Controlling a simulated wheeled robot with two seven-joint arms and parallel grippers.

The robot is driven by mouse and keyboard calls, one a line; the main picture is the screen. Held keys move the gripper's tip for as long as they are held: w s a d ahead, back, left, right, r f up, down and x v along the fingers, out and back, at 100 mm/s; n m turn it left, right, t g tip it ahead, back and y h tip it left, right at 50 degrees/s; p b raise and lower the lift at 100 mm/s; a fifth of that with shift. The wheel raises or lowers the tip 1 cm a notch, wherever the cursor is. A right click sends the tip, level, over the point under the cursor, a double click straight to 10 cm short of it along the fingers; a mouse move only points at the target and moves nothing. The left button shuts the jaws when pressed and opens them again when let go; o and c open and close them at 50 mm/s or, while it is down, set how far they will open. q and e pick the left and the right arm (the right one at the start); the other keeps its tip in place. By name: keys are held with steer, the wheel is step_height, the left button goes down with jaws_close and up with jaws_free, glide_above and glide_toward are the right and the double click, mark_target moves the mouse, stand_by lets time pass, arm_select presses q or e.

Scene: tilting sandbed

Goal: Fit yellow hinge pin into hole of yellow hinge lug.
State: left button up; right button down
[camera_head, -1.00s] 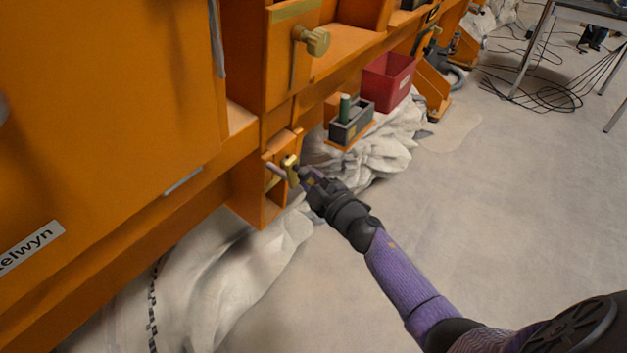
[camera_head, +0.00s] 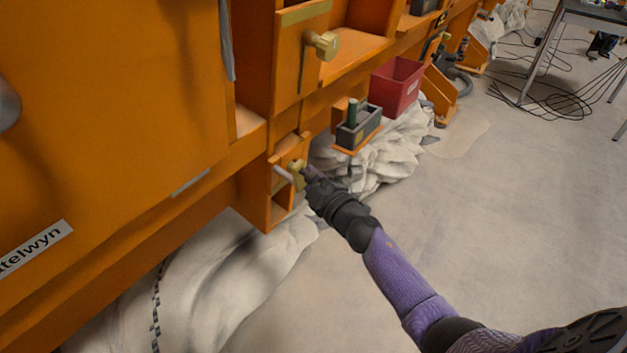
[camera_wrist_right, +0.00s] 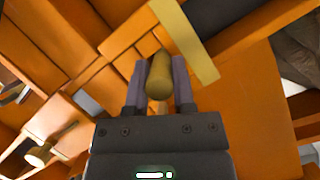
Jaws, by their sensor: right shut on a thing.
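My right gripper (camera_head: 309,176) is shut on the yellow hinge pin (camera_head: 298,171), low beside the orange frame. In the head view, a pale rod (camera_head: 283,174) extends left from the yellow part toward an open orange bracket (camera_head: 257,199). A flat yellow strip (camera_wrist_right: 187,42) lies beyond the pin in the wrist view; I cannot tell if it belongs to the yellow hinge lug. The hole and pin tip cannot be made out. My left gripper is out of view.
A yellow knob (camera_head: 322,43) sticks out of the orange frame above. A small grey box (camera_head: 358,132) with a green cylinder and a red bin (camera_head: 397,84) stand to the right. Crumpled white sheeting (camera_head: 215,285) lies below.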

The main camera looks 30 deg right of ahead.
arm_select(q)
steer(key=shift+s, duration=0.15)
arm_select(e)
steer(key=shift+w+a+r, duration=0.15)
steer(key=shift+w, duration=0.25)
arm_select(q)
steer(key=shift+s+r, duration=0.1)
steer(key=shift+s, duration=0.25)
arm_select(e)
steer(key=shift+s+d+f, duration=0.1)
steer(key=shift+s+d, duration=0.1)
steer(key=shift+s, duration=0.3)
steer(key=shift+s+d+f, duration=0.1)
steer(key=shift+s+d, duration=0.05)
steer(key=shift+s, duration=0.35)
arm_select(q)
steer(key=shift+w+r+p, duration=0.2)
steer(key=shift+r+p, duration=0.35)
steer(key=shift+p, duration=0.05)
arm_select(e)
steer(key=s+d+f, duration=0.1)
steer(key=s+d, duration=0.1)
steer(key=s, duration=0.4)
steer(key=shift+d, duration=0.3)
steer(key=shift+f, duration=0.1)
